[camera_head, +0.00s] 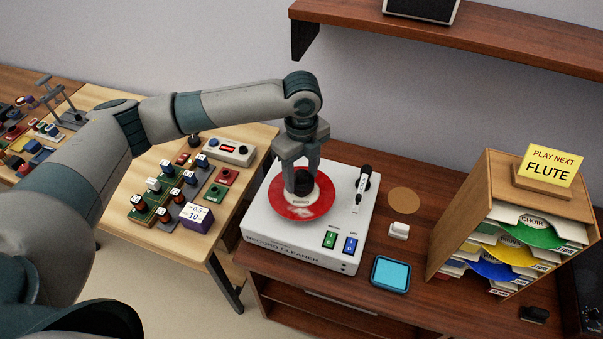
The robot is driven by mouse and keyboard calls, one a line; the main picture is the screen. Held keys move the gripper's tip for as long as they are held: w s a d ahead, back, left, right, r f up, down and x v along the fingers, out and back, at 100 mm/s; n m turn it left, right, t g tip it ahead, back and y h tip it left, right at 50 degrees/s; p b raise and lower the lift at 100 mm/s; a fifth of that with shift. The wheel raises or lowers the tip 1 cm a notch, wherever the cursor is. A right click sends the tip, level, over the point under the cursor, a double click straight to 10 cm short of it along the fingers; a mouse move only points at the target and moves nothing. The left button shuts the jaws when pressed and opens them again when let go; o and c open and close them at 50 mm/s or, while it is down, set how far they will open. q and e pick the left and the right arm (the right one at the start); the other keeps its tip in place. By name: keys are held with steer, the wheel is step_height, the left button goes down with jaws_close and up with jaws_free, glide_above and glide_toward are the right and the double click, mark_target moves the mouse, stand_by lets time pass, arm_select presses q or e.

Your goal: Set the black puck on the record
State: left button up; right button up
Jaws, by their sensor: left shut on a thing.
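The red record (321,205) lies flat on the white record cleaner (292,246). My left gripper (302,178) reaches down from above over the middle of the record. Its fingers are shut on the black puck (303,184), which shows between them at the record's centre. The puck is partly hidden by the fingers, and I cannot tell whether its underside touches the record. My right gripper is not in view.
The cleaner's arm (360,188) stands right of the record, with green and blue switches in front. A blue-topped pad (391,274), a white block (399,231) and a sleeve rack (466,214) are farther right. A wall shelf (450,38) hangs above.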

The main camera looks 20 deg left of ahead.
arm_select(q)
steer(key=shift+f+b, duration=0.3)
steer(key=shift+f, duration=0.85)
stand_by(0.4)
steer(key=o, duration=1.7)
steer(key=shift+r+p, duration=2.5)
steer(key=shift+p, duration=0.15)
